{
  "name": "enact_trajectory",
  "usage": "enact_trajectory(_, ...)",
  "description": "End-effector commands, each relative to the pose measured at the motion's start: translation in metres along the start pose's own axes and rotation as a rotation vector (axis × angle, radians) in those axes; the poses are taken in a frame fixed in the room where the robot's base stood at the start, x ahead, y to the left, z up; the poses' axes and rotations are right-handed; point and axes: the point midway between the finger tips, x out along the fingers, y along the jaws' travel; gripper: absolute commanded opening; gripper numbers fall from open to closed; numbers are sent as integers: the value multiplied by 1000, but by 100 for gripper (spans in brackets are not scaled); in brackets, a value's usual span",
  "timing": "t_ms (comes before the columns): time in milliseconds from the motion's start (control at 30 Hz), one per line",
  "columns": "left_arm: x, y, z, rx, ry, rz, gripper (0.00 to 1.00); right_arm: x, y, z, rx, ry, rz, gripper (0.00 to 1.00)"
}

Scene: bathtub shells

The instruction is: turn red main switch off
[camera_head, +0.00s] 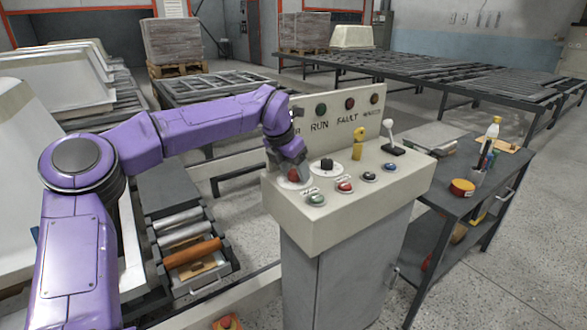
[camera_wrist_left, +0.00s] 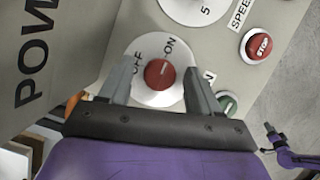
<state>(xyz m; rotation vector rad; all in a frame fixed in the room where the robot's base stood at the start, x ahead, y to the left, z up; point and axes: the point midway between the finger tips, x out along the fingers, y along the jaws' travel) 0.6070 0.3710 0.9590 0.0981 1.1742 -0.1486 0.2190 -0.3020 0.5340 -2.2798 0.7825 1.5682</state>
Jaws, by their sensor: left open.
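The red main switch (camera_wrist_left: 158,75) is a round red knob on a white dial on the sloped cream console top (camera_head: 385,190). The wrist view shows the words OFF and ON on its dial; I cannot tell surely which one the small white mark on the knob points at. In the head view the knob (camera_head: 293,175) shows just below my left fingers. My left gripper (camera_wrist_left: 158,68) is open, with one finger on each side of the knob, apart from it or close to it; contact cannot be judged. My right gripper is not in view.
A black knob (camera_head: 327,165), a green button (camera_head: 317,200), a red stop button (camera_head: 345,187), a yellow key-like switch (camera_head: 359,143) and a joystick (camera_head: 392,137) crowd the console. A label panel (camera_head: 340,115) rises behind. A dark side table (camera_head: 470,180) stands right.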

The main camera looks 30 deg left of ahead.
Motion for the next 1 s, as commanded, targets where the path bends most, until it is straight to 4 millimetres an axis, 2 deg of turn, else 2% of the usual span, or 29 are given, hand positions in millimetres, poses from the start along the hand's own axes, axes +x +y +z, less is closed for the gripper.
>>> enact_trajectory(67, 0, 0, 0, 0, 0, 0, 63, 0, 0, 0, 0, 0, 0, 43)
enact_trajectory(233, 0, 0, 0, 1, 1, 1, 11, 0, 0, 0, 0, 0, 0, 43)
enact_trajectory(267, 0, 0, 0, 1, 1, 1, 7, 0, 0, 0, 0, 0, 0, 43)
enact_trajectory(667, 0, 0, 0, -59, 0, 27, 7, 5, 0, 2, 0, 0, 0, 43)
enact_trajectory(1000, 2, -2, 0, -297, -1, 127, 7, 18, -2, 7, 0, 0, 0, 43)
